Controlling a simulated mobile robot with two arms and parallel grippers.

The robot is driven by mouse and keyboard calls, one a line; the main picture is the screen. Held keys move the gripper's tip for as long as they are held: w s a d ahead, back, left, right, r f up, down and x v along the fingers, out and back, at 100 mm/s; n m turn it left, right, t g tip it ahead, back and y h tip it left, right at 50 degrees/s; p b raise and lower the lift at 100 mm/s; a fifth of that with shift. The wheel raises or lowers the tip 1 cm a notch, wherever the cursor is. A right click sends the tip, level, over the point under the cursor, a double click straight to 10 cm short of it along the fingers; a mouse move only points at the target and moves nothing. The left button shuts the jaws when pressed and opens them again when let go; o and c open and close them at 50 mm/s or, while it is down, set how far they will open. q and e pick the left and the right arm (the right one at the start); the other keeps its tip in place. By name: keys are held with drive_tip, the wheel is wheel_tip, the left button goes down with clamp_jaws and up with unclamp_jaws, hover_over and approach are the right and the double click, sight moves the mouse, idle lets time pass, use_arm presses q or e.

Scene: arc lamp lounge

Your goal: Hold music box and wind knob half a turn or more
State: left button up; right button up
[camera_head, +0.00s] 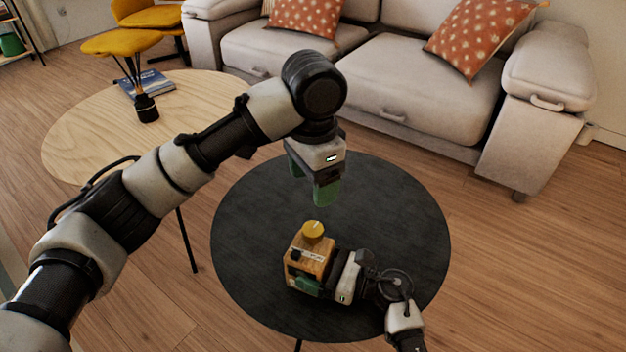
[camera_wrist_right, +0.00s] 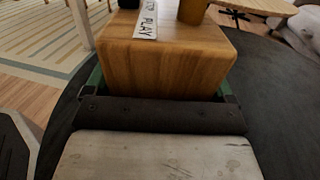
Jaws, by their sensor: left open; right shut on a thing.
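The music box (camera_head: 309,262) is a wooden block on the round black table (camera_head: 240,225). The knob (camera_wrist_right: 193,11) is cut off at the top edge there. My left gripper (camera_head: 311,185) is open and empty, pointing down above the knob, apart from it.
A light wooden round table (camera_head: 85,130) at the left carries a book (camera_head: 155,82) and a dark vase (camera_head: 146,108). A grey sofa (camera_head: 430,85) with patterned cushions stands behind. The rest of the black table is clear.

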drive_tip(key=o, duration=1)
drive_tip(key=shift+o, duration=0.2)
